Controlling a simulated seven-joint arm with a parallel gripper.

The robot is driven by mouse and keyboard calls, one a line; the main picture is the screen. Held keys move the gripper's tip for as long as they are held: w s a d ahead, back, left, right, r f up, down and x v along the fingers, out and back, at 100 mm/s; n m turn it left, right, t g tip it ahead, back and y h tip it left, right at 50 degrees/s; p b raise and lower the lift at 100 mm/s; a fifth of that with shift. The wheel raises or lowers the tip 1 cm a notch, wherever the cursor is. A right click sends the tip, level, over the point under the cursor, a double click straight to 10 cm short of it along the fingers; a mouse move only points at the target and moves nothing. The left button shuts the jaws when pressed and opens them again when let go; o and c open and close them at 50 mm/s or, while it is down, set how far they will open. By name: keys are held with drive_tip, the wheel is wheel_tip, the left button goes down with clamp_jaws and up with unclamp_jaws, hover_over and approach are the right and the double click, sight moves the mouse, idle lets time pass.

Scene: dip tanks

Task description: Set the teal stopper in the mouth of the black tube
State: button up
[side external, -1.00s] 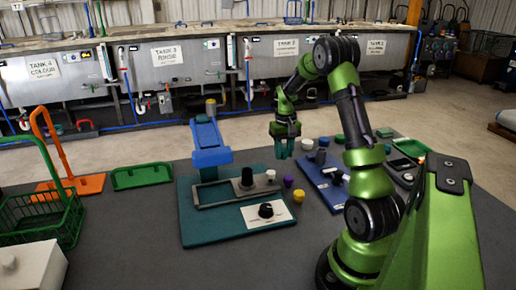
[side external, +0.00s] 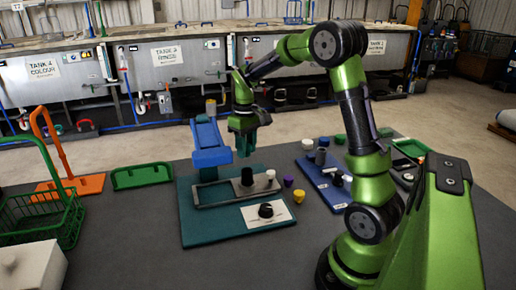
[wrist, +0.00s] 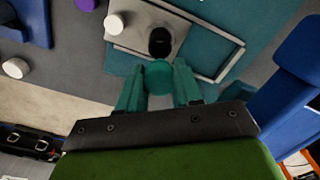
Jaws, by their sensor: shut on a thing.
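My gripper (side external: 246,152) hangs fingers down above the teal base board, a little above the black tube. In the wrist view its teal fingers (wrist: 159,90) are shut on the teal stopper (wrist: 159,75), whose round face shows between them. In the side view I cannot tell the stopper from the fingers. The black tube (side external: 247,177) stands upright in a grey tray (side external: 214,194). The gap in height is hard to judge.
A white stopper (side external: 270,175) is right of the tube, with purple (side external: 288,181) and yellow (side external: 299,196) ones nearby. A tall blue stand (side external: 210,150) rises close on the left. A black knob (side external: 265,210) sits on a white card in front. A blue board (side external: 318,178) holds several parts.

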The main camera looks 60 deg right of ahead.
drive_tip(key=shift+f, duration=2.15)
drive_tip(key=shift+f, duration=0.75)
idle(0.4)
drive_tip(key=o, duration=1.6)
drive_tip(key=shift+r, duration=0.1)
drive_tip(key=shift+r, duration=3.95)
